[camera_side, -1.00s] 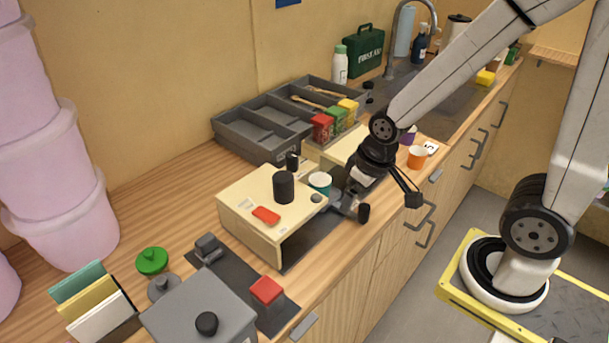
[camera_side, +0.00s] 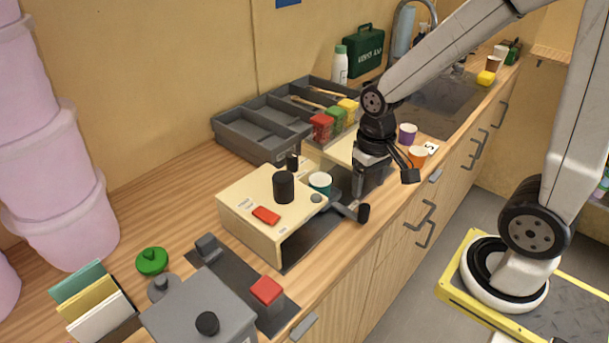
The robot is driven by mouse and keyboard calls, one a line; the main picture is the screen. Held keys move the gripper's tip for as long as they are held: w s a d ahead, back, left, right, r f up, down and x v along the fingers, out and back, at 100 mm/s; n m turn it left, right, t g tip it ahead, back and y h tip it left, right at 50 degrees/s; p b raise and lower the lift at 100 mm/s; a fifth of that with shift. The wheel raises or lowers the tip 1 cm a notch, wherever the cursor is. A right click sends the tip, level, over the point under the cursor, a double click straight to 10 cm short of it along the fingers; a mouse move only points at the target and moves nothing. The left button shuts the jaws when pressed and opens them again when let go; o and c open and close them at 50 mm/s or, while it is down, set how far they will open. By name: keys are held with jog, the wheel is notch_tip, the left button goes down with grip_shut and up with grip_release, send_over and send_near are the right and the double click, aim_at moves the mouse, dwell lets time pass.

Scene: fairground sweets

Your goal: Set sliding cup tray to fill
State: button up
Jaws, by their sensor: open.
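The cream machine (camera_side: 255,222) stands on the counter with a black knob and a red button on top. The grey sliding tray's handle (camera_side: 346,211) sticks out at its right side and ends in a black knob (camera_side: 363,214). A teal-rimmed white cup (camera_side: 320,184) stands at the machine's right end; its base is hidden. My gripper (camera_side: 358,196) is open and points down just behind the handle, close to it. I cannot tell whether it touches the handle. Nothing shows between the fingers.
Behind are a grey divided tray (camera_side: 243,137) and red, green and yellow containers (camera_side: 322,127). An orange cup (camera_side: 417,157) and a purple cup (camera_side: 407,133) stand right of my gripper. A grey box (camera_side: 198,310) and a red-topped block (camera_side: 267,290) are in front.

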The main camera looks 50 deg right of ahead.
aim_at(365, 206)
jog(key=shift+f, duration=3.85)
grip_shut()
